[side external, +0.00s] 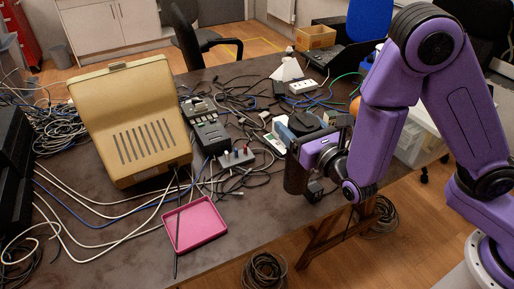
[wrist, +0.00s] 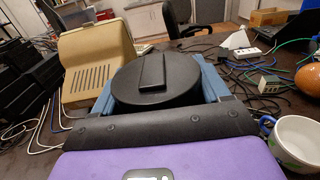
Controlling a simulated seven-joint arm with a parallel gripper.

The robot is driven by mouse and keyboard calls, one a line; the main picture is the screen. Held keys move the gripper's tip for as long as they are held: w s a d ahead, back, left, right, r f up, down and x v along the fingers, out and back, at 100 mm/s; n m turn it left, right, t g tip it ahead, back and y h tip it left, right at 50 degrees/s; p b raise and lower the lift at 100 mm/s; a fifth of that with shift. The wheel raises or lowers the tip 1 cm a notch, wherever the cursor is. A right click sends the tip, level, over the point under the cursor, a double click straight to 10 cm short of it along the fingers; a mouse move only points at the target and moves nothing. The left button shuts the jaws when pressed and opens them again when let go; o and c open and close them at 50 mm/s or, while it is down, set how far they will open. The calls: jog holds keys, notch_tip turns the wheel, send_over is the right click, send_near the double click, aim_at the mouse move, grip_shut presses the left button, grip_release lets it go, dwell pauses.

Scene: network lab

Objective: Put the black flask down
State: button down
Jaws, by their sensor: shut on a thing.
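The black flask (wrist: 158,80) shows from above in the wrist view, as a round black top with a raised bar across it. It sits between the two blue fingers of my gripper (wrist: 160,98), which is shut on it. In the side view my gripper (side external: 298,130) is over the right part of the table, with the flask's dark top (side external: 306,121) showing between the fingers. The flask's lower body is hidden by the gripper, so I cannot tell whether it touches the table.
A pink tray (side external: 194,224) lies at the front of the dark table (side external: 110,262). A beige terminal (side external: 130,118) stands at the left. Cables, black boxes and a power strip (side external: 303,87) clutter the middle and back. A white mug (wrist: 298,143) and an orange round object (wrist: 309,78) are at the right.

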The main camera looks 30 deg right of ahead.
jog(key=w+a+f, duration=0.5)
jog(key=w+f, duration=0.5)
jog(key=f, duration=0.1)
jog(key=shift+w+f, duration=0.4)
jog(key=shift+f, duration=0.2)
grip_release()
